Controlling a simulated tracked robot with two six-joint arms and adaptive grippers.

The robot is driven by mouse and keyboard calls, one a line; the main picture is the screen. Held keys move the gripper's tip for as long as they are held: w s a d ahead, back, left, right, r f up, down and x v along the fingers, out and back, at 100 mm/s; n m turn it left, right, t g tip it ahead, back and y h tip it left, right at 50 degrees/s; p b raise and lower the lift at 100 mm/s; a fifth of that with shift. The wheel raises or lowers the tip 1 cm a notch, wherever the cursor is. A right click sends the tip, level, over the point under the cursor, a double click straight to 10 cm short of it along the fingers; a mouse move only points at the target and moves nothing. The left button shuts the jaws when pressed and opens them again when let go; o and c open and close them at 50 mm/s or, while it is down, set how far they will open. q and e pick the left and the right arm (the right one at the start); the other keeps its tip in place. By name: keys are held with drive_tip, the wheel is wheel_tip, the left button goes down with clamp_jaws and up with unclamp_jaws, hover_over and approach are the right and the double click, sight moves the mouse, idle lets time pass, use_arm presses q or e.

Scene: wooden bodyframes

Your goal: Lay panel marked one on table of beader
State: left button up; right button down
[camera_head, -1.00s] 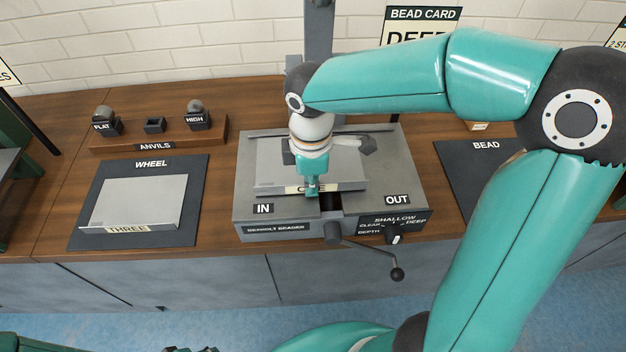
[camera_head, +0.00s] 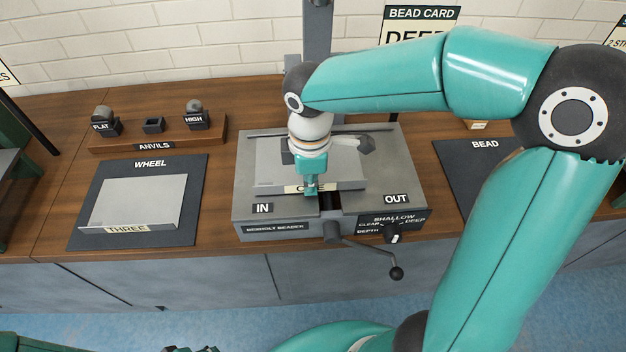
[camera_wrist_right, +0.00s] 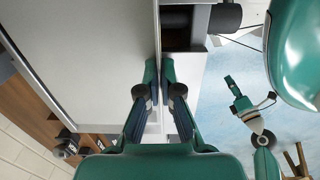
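Panel one is a grey sheet (camera_head: 275,160) with a front lip labelled ONE, partly hidden by my right arm. My right gripper (camera_head: 312,188) points down at the lip. In the right wrist view its fingers (camera_wrist_right: 159,75) are closed on both sides of the panel's lip. The panel's sheet (camera_wrist_right: 95,60) fills the left of that view. My left gripper (camera_wrist_right: 250,92) is far below, small, with its fingers apart.
Panel three (camera_head: 140,200) lies on the black WHEEL mat (camera_head: 188,225) at left. An anvil rack (camera_head: 150,138) stands behind it. The beader's crank (camera_head: 396,272) sticks out in front, beside the depth lever (camera_head: 395,236). The BEAD mat (camera_head: 455,160) at right is partly hidden by my arm.

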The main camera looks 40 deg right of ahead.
drive_tip(key=shift+f, duration=0.1)
idle(0.6)
drive_tip(key=c, duration=0.7)
unclamp_jaws()
drive_tip(key=shift+w, duration=0.1)
drive_tip(key=shift+r+p, duration=3.05)
drive_tip(key=shift+r, duration=0.5)
